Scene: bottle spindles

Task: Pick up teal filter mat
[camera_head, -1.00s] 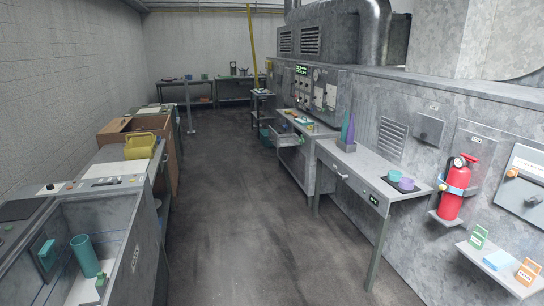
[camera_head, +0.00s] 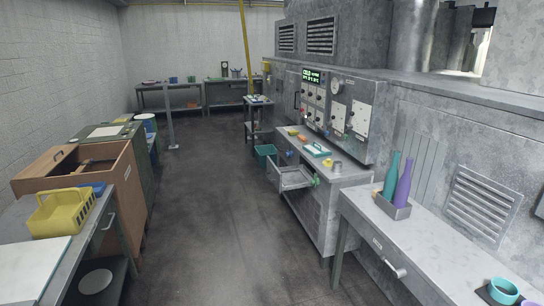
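I cannot surely pick out the teal filter mat. A flat teal and white item (camera_head: 317,149) lies on the metal counter under the control panel, but it is too small to tell whether it is the mat. A teal bin (camera_head: 265,155) stands on the floor beside that counter, and what is inside it cannot be made out. My gripper is not in view.
An open drawer (camera_head: 291,178) juts into the aisle from the right counter. The near right table holds a teal bottle (camera_head: 391,174), a purple bottle (camera_head: 403,183) and a teal cup (camera_head: 503,290). A yellow basket (camera_head: 60,212) sits on the left bench. The aisle floor (camera_head: 210,210) is clear.

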